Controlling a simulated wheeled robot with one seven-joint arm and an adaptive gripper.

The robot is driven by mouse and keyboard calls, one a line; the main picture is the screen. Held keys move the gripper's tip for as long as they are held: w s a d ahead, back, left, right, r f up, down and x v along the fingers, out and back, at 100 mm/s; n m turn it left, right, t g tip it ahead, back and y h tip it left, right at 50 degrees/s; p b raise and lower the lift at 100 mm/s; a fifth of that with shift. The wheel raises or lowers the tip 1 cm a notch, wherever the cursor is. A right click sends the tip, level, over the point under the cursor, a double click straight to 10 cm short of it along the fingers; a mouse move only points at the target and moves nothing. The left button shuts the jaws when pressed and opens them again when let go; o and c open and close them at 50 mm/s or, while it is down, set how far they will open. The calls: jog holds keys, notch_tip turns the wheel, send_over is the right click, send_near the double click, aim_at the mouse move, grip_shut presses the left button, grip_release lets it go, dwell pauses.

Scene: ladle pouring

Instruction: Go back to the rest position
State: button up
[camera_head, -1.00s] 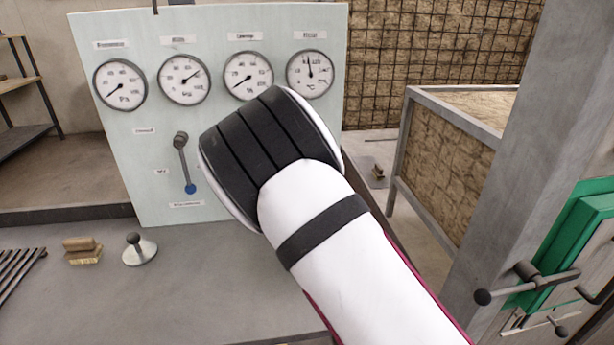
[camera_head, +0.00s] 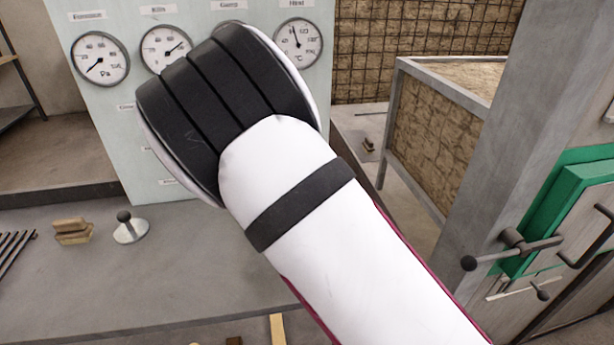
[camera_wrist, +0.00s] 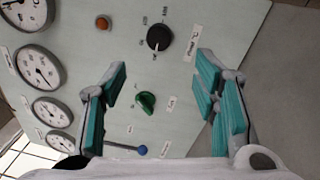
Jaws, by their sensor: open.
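My gripper (camera_wrist: 165,100) shows in the wrist view with its two teal-padded fingers wide apart and nothing between them. It faces the pale control panel (camera_wrist: 210,25), clear of it as far as I can tell. Between and beyond the fingers are a green knob (camera_wrist: 146,103), a black dial (camera_wrist: 159,38) and a lever with a blue ball end (camera_wrist: 141,150). In the head view my white and black arm covers the middle of the panel (camera_head: 110,150), and my gripper is hidden behind it.
A grey table (camera_head: 90,290) holds a wooden brush-like block (camera_head: 73,232), a white knobbed stamp-like tool (camera_head: 130,228) and several dark bars (camera_head: 14,250). A grey pillar (camera_head: 510,130) and a green-framed door (camera_head: 570,200) stand at the right. A straw-filled crate (camera_head: 430,140) is behind.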

jog(key=s+d+r+m+g+h+p, duration=0.2)
jog(key=s+d+r+m+g, duration=0.15)
jog(key=d+m, duration=0.35)
jog(key=s+d+r+m+g+h+p, duration=0.1)
jog(key=s+d+r+m+g+h, duration=0.15)
jog(key=d+r+m, duration=0.35)
jog(key=s+d+r+m+g+p, duration=0.1)
jog(key=s+d+r+m+g, duration=0.2)
jog(key=s, duration=1.2)
jog(key=s+d+r+m+g+h+p, duration=0.1)
jog(key=s+d+r+m+g, duration=0.3)
jog(key=s, duration=1.2)
jog(key=d+r+m+p, duration=0.1)
jog(key=d+r+m, duration=0.2)
jog(key=d+m, duration=0.1)
jog(key=shift+s, duration=0.1)
